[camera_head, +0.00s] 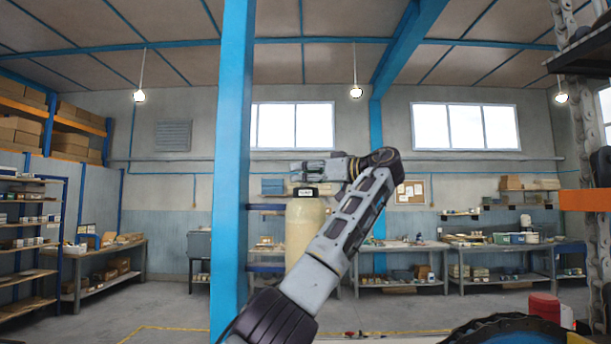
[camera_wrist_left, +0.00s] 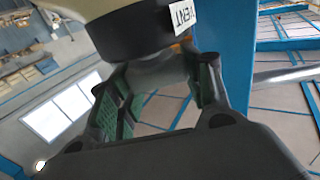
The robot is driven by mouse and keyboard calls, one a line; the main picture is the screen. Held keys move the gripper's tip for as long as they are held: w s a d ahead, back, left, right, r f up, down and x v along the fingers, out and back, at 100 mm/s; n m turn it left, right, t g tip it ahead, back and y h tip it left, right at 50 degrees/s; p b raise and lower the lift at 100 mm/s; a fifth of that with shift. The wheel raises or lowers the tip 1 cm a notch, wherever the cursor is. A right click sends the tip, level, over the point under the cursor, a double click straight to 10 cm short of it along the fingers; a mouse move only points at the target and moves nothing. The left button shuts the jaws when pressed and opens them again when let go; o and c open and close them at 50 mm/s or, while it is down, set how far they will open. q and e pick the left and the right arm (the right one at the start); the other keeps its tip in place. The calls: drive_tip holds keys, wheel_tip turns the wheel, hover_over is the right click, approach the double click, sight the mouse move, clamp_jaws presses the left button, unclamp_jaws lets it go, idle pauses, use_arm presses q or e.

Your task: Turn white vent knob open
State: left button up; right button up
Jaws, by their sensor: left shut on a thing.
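A cream tank (camera_head: 303,232) stands upright in the middle of the head view, with a small label at its top. In the left wrist view its dark cap (camera_wrist_left: 125,32) carries a VENT tag (camera_wrist_left: 182,15). My left gripper (camera_head: 308,170) reaches in level at the tank's top. In the wrist view its green-padded fingers (camera_wrist_left: 158,85) stand on both sides of the knob and are shut on it. The knob's turn angle cannot be told. My right gripper is out of view.
A blue column (camera_head: 233,170) rises just left of the tank. Workbenches (camera_head: 405,285) line the back wall, and shelving (camera_head: 30,240) stands at far left. A red container (camera_head: 543,306) sits at lower right. The floor between is mostly clear.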

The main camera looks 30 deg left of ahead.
use_arm(q)
drive_tip(key=shift+r+n+g, duration=0.3)
drive_tip(key=shift+n+g, duration=0.4)
drive_tip(key=shift+g, duration=0.4)
drive_tip(key=shift+f+n+g, duration=0.3)
drive_tip(key=shift+f+g, duration=0.05)
drive_tip(key=shift+g, duration=0.15)
drive_tip(key=o, duration=1)
drive_tip(key=shift+o, duration=0.2)
drive_tip(key=shift+d, duration=0.1)
drive_tip(key=shift+w+r+m+t, duration=0.1)
drive_tip(key=shift+w+m+t, duration=0.25)
drive_tip(key=shift+t, duration=0.35)
drive_tip(key=shift+s+m+t, duration=0.25)
drive_tip(key=shift+m+t, duration=0.7)
drive_tip(key=shift+t, duration=0.45)
